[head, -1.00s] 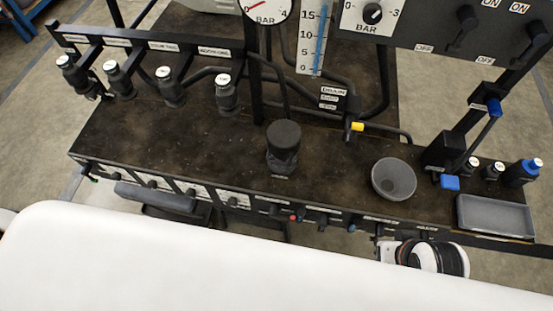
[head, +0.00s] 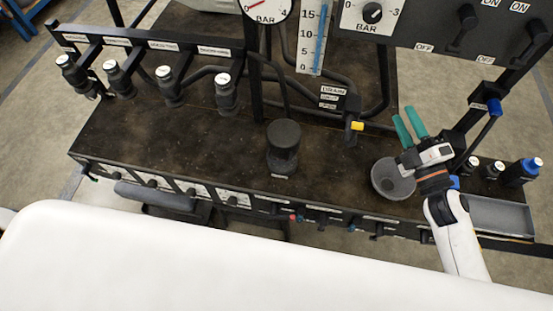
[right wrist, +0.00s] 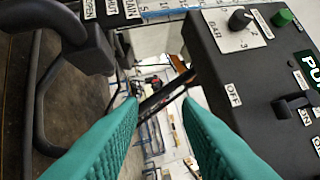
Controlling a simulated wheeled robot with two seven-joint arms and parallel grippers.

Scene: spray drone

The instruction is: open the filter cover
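The filter (head: 282,160) is a dark upright cylinder on the middle of the bench. Its round black cover (head: 284,133) sits on top, closed. My right gripper (head: 411,122) is above the bench, to the right of the filter and clear of it, with teal fingers pointing up and away in the head view. In the right wrist view its two fingers (right wrist: 158,108) are apart with nothing between them. My left gripper is not in view.
A grey bowl (head: 388,184) lies on the bench beside and partly behind my right arm. A drain valve with a yellow tip (head: 355,126) stands between filter and gripper. A grey tray (head: 500,217) and small bottles (head: 521,172) are at right. A switch panel (right wrist: 262,75) is close by.

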